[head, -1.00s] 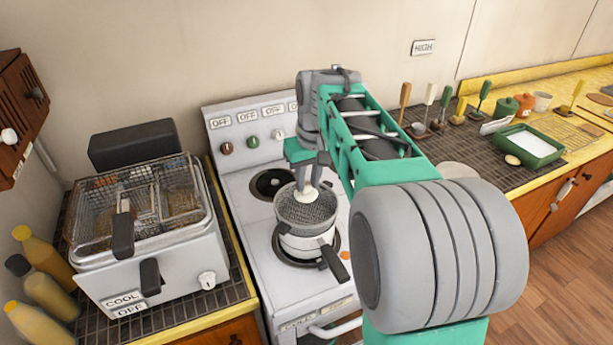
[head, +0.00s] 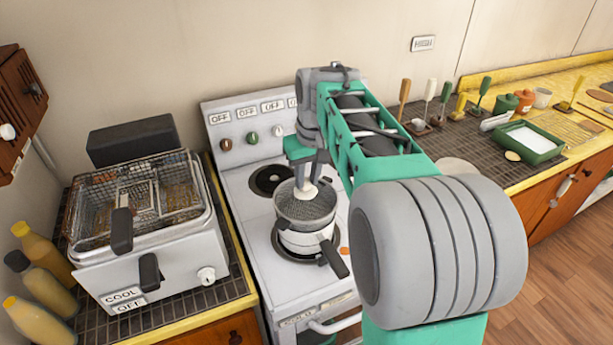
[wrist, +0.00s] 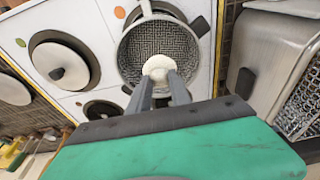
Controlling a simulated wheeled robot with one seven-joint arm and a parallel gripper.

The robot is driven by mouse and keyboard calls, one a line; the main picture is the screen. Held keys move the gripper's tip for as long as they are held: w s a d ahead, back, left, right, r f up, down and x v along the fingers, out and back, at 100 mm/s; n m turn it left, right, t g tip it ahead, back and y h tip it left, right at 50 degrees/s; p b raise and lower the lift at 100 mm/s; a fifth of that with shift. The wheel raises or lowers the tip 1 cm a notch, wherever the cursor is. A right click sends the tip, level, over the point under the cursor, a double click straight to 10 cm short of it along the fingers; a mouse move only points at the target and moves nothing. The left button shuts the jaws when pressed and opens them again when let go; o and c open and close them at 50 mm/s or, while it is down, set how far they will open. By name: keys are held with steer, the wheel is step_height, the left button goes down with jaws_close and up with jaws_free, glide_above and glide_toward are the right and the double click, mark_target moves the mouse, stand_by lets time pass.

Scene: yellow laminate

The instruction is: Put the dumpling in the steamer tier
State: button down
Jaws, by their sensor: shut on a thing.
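The dumpling (head: 305,190) is a small, pale, rounded lump held between the fingertips of my gripper (head: 305,177). It also shows in the wrist view (wrist: 158,66), gripped by the two grey fingers (wrist: 160,82). The steamer tier (head: 305,212) is a round grey vessel with a mesh floor, sitting on a white pot on the front burner. In the wrist view, the tier (wrist: 160,45) lies beneath the dumpling, which appears over its near side. I cannot tell whether the dumpling touches the mesh.
A deep fryer (head: 150,235) with wire baskets stands left of the stove. A dark pot handle (head: 333,258) sticks out toward the front right. Bottles (head: 45,285) stand at far left. A green tray (head: 525,142) and utensils sit on the right counter.

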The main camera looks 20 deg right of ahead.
mark_target(308, 192)
steer(key=shift+f, duration=0.15)
steer(key=shift+f+b, duration=0.35)
steer(key=shift+b, duration=0.05)
steer(key=shift+f+b, duration=2.1)
steer(key=shift+f, duration=0.8)
steer(key=c, duration=1.9)
jaws_free()
steer(key=shift+c, duration=0.2)
steer(key=o, duration=0.4)
steer(key=shift+o, duration=0.2)
steer(key=o, duration=0.5)
